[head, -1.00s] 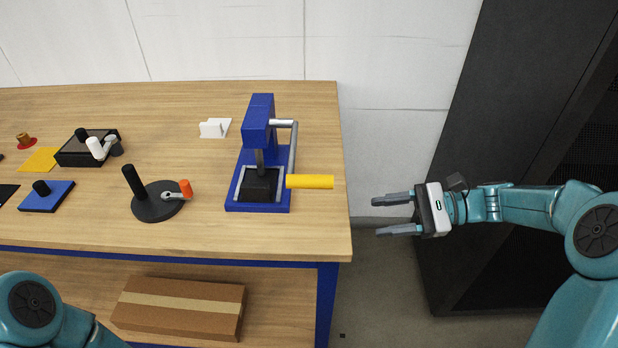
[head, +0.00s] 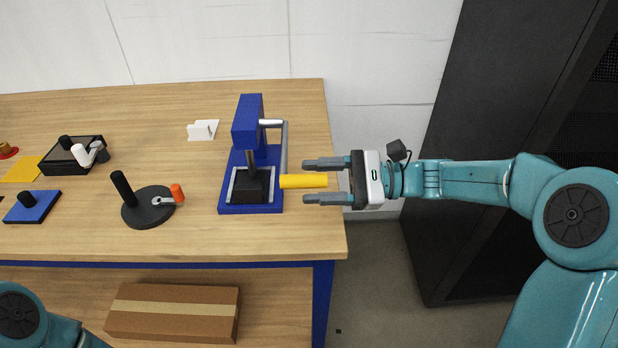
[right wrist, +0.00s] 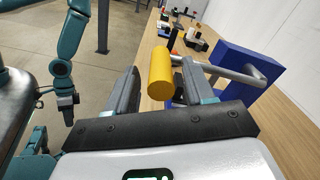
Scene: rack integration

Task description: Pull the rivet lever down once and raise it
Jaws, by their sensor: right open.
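The rivet press (head: 248,130) is a blue stand with a black block on its base, near the table's right end. Its grey lever (head: 284,150) hangs down from the top at the right side and ends in a yellow handle (head: 304,181). My right gripper (head: 308,181) is open, with one finger on each side of the handle's outer end in the head view; I cannot tell whether they touch. In the right wrist view the yellow handle (right wrist: 160,74) stands between the spread fingers.
A black round base with a post and orange-knobbed crank (head: 149,206) stands left of the press. A cardboard box (head: 172,312) is on the lower shelf. A dark cabinet stands right.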

